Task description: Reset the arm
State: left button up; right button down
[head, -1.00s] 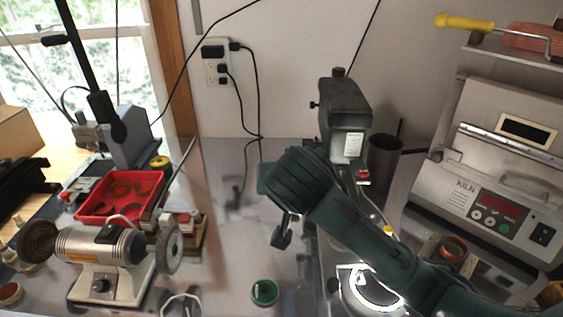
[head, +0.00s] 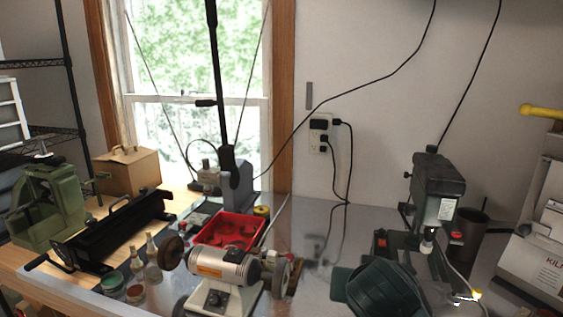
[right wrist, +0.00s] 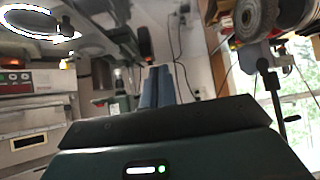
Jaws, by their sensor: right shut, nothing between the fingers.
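My right arm (head: 385,290) is dark green and shows at the bottom edge of the head view, over the metal bench. Its fingers cannot be made out in that view. In the right wrist view the right gripper (right wrist: 158,76) has its two bluish fingers together in front of the dark palm, with nothing between them. My left arm and gripper are in no frame.
A bench grinder (head: 220,268) and a red tray (head: 230,230) stand left of the right arm. A dark drill-like machine (head: 437,185) stands behind it, and a kiln (head: 535,250) to the right. The kiln also shows in the right wrist view (right wrist: 40,110).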

jog(key=s+d+f+n+g+y, duration=0.1)
jog(key=s+d+f+n+g, duration=0.2)
jog(key=s+f, duration=0.8)
jog(key=s+d+f+n+g+y, duration=0.1)
jog(key=s+d+f+g+y, duration=0.2)
jog(key=s+f, duration=0.8)
jog(key=w+a+f+t, duration=0.2)
jog(key=f+t, duration=0.1)
jog(key=f, duration=0.1)
jog(key=w+a+f+n+t+y, duration=0.1)
jog(key=w+a+f+t, duration=0.1)
jog(key=f, duration=0.3)
jog(key=shift+w+t, duration=0.35)
jog(key=shift+t, duration=0.35)
